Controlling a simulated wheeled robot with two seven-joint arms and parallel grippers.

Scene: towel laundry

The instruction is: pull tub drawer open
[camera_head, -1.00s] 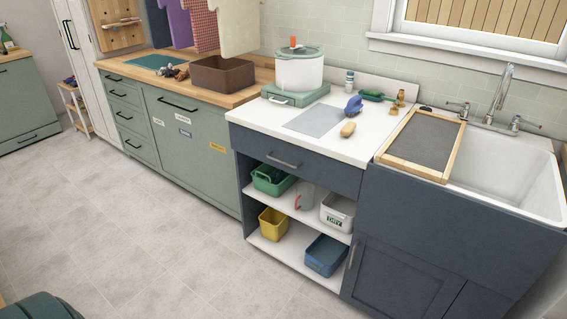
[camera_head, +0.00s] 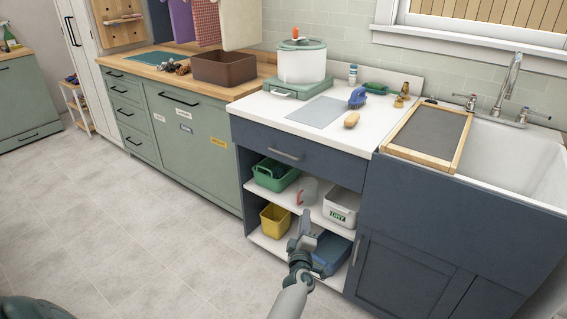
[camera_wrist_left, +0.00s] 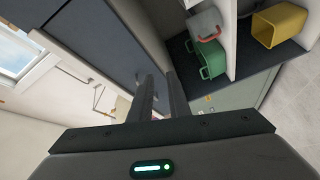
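A navy drawer (camera_head: 300,152) with a grey bar handle (camera_head: 285,155) sits shut under the white counter. A white tub (camera_head: 302,64) stands on that counter on a green base (camera_head: 290,88), which has a small front handle. My left gripper (camera_head: 304,222) is in front of the open shelves, below the navy drawer and apart from its handle. In the left wrist view its two fingers (camera_wrist_left: 160,78) stand a little apart with nothing between them. A navy front (camera_wrist_left: 95,38) shows beside them there. My right gripper is not in view.
The shelves hold a green bin (camera_head: 274,174), a jug (camera_head: 308,191), a white bin (camera_head: 341,207), a yellow bin (camera_head: 275,220) and a blue bin (camera_head: 331,254) partly behind my arm. A sink (camera_head: 515,165) is at right. The floor (camera_head: 150,240) at left is clear.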

